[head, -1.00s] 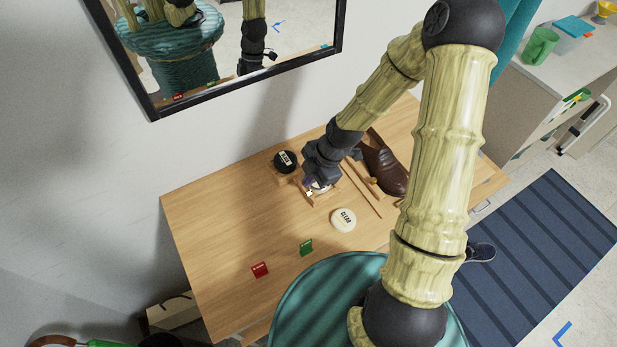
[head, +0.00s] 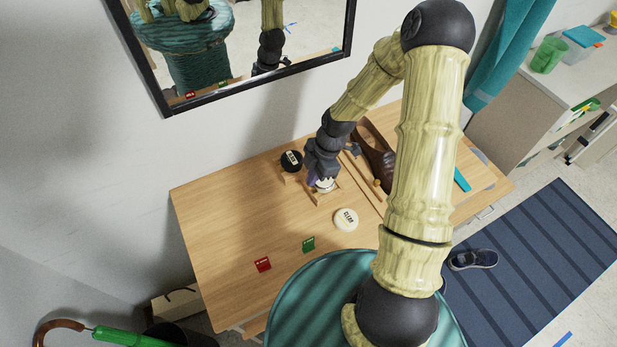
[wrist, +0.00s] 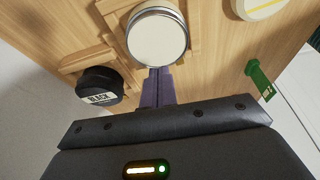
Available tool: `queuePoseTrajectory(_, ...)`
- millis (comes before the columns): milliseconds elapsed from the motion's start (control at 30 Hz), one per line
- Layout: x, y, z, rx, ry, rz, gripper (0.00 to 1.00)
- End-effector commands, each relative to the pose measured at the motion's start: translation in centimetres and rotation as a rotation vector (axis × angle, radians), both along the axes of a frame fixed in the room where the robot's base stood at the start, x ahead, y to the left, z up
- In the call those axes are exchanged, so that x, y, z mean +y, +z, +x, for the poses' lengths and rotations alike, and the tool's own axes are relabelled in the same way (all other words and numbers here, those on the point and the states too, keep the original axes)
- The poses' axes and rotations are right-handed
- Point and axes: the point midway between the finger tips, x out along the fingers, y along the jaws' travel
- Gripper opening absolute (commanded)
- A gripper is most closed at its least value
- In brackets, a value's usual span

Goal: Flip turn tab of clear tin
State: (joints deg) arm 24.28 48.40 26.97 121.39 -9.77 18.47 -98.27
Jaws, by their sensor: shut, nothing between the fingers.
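A round tin (wrist: 157,38) with a silver rim and a plain cream face sits in a wooden holder in the wrist view. It also shows in the head view (head: 326,186), partly covered by my gripper. A cream disc marked CLEAR (head: 346,219) lies flat on the table in front of it; its edge shows at the top right of the wrist view (wrist: 260,6). I cannot tell whether it is a lid or a tin. My gripper (wrist: 159,72) is shut and empty, its purple fingertips at the near rim of the holder tin; contact is unclear. No turn tab is discernible.
A black tin (wrist: 100,85) stands in a wooden holder beside the silver-rimmed tin. A brown shoe (head: 377,157) and thin wooden sticks lie right of my gripper. The table's left part is clear.

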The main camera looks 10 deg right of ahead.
Motion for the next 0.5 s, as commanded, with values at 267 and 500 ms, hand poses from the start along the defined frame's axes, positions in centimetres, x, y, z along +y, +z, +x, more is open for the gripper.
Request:
queuePoseTrajectory(267,-0.1,0.0,-0.6,-0.002,0.003,-0.001,0.00)
queuePoseTrajectory(500,-0.3,0.0,-1.5,-0.002,0.003,0.000,0.00)
